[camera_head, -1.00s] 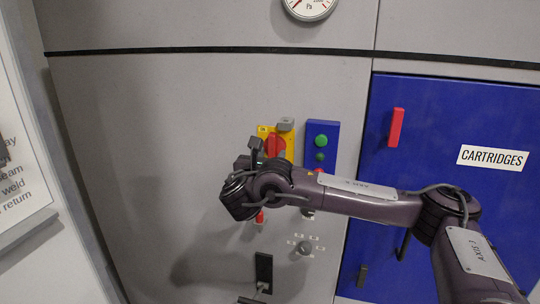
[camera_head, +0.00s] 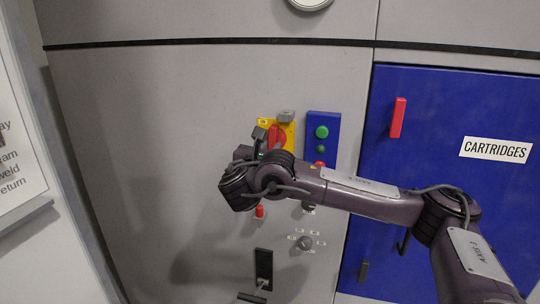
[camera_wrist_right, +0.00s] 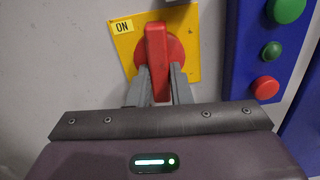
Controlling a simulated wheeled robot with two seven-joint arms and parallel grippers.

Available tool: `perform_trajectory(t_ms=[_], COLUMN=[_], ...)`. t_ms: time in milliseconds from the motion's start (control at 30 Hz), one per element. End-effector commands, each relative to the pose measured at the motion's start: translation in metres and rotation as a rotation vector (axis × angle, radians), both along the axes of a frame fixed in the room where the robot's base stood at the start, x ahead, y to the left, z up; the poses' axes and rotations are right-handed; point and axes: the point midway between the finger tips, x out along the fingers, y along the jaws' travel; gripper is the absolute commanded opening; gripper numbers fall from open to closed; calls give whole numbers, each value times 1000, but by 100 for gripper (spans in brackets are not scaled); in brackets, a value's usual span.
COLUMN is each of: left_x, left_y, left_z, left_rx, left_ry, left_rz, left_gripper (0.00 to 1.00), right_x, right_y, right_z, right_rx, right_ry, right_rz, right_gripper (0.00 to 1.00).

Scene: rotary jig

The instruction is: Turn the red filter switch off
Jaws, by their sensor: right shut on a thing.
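The red filter switch (camera_wrist_right: 157,55) is a rotary handle on a yellow plate (camera_wrist_right: 123,43), which has an "ON" label at its upper left. In the right wrist view the handle stands upright. My right gripper (camera_wrist_right: 158,85) is shut on the handle, with a grey finger on each side of its lower part. In the head view the red switch (camera_head: 274,137) and yellow plate (camera_head: 290,130) show just above my right wrist, which hides the lower part. My left gripper does not show.
A blue button panel (camera_head: 331,127) with green and red buttons is just right of the switch. Below are a red-tipped control (camera_head: 259,211), a grey knob (camera_head: 305,243) and a black slot (camera_head: 263,266). A blue cartridges door (camera_head: 440,110) with a red handle (camera_head: 397,118) is at right.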

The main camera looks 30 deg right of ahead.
Motion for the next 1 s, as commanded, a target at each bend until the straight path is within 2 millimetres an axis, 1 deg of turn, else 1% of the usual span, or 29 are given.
perform_trajectory(t_ms=[33, 267, 500, 800, 1000], left_x=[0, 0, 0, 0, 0], left_y=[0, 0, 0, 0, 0], left_z=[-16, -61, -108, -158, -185], left_rx=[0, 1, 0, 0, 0], left_ry=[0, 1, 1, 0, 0], left_rz=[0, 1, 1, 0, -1], left_gripper=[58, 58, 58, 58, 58], right_x=[0, 1, 2, 4, 4], right_y=[1, 2, 3, 4, 5], right_z=[-8, -11, -10, -6, -4], right_rx=[23, 149, 298, 482, 605], right_ry=[-27, -175, -350, -565, -709], right_rz=[1, 2, 0, 1, 0], right_gripper=[0, 0, 0, 0, 0])
